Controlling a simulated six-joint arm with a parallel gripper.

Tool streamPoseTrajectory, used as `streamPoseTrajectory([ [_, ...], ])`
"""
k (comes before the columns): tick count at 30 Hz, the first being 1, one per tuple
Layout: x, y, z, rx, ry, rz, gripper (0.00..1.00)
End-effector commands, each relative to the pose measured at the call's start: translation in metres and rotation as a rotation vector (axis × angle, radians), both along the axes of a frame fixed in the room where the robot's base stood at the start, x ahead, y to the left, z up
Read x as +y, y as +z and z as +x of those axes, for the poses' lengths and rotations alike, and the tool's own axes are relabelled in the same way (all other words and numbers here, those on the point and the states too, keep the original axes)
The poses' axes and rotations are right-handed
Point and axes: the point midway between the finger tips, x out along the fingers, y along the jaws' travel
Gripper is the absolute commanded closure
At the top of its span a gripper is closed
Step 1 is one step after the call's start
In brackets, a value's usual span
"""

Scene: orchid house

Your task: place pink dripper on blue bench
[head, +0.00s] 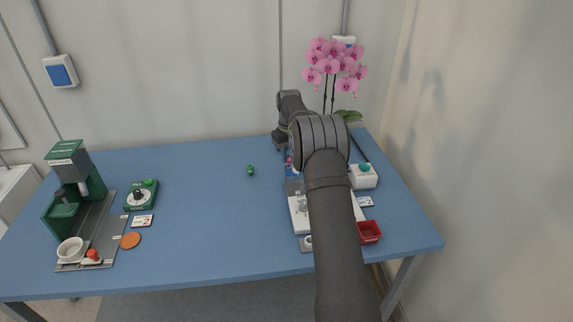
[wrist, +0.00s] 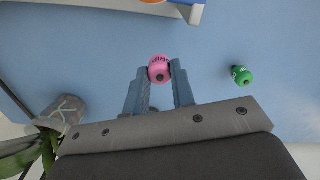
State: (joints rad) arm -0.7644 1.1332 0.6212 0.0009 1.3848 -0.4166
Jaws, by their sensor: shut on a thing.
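I cannot tell whether the dripper touches the bench.
A green dripper (wrist: 241,75) lies on the bench, right of the gripper in the wrist view. The orchid pot (wrist: 64,112) stands at lower left there. A green machine (head: 75,185) is at the head view's left. A red bin (head: 369,232) is right.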

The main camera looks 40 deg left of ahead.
Motion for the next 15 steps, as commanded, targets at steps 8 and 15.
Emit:
streamPoseTrajectory([
  [8,0.0,-0.04,0.0,0.0,0.0,-0.001,0.98],
  [15,0.0,-0.041,0.0,0.0,0.0,0.0,0.98],
])
